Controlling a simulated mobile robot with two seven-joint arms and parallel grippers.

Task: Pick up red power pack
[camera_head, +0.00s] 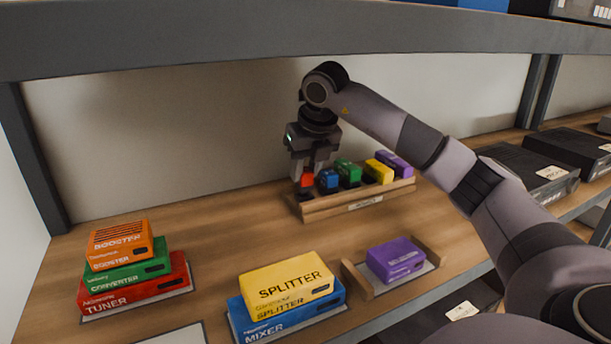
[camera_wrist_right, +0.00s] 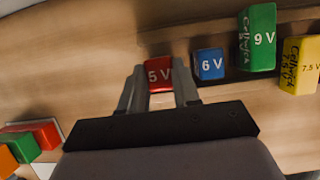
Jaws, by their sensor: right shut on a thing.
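The red power pack (camera_head: 307,180) stands at the left end of the wooden rack (camera_head: 340,207) at the back of the shelf. My right gripper (camera_head: 312,177) reaches down from above and is shut on the red pack, with one finger on each side in the wrist view (camera_wrist_right: 158,90). Whether the pack is lifted off the rack I cannot tell. My left gripper is not in view.
A blue 6 V pack (camera_wrist_right: 210,64) is close beside the red one, then green (camera_head: 348,172), yellow (camera_head: 378,171) and purple (camera_head: 395,162) packs. Stacked boxes stand in front: a red tuner (camera_head: 135,287), a yellow splitter (camera_head: 290,285). A shelf board (camera_head: 250,45) overhangs.

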